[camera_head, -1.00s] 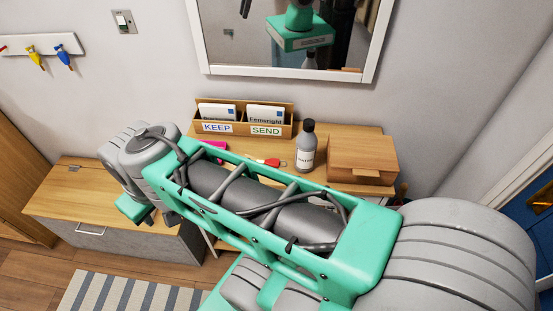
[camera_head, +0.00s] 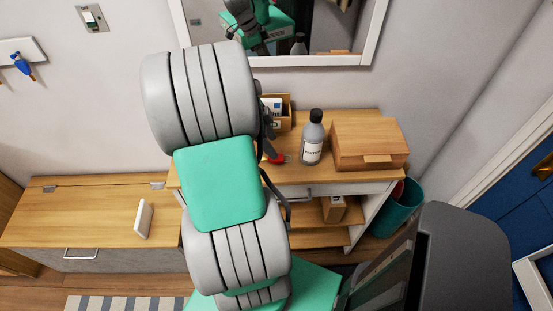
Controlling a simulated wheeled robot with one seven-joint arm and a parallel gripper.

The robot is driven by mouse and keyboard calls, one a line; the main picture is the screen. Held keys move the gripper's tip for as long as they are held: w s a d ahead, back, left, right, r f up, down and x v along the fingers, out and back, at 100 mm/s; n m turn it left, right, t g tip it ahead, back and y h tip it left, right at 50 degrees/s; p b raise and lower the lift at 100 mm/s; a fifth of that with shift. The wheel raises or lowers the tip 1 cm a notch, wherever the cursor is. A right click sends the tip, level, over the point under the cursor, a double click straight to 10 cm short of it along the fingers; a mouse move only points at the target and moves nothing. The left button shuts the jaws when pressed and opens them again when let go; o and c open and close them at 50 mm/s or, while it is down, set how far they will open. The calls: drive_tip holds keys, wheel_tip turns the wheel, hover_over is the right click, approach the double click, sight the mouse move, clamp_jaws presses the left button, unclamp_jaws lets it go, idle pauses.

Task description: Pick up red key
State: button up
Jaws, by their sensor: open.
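The red key (camera_head: 277,159) lies on the wooden top of the small table (camera_head: 345,178), just right of my arm. Only its red part shows clearly; my arm hides what is to its left. My arm rises across the middle of the view in front of the table's left part.
A grey bottle (camera_head: 312,140) and a wooden box (camera_head: 368,143) stand right of the key. A partly hidden wooden letter holder (camera_head: 285,125) is behind it. A bench (camera_head: 85,215) with a white block (camera_head: 143,219) is left; a teal bin (camera_head: 398,212) is right.

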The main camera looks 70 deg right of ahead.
sight(280, 157)
drive_tip(key=x, duration=0.2)
drive_tip(key=p+x, duration=0.1)
drive_tip(key=x, duration=0.3)
drive_tip(key=shift+w+d+f, duration=0.15)
drive_tip(key=shift+d+f, duration=0.1)
drive_tip(key=shift+f, duration=0.2)
clamp_jaws()
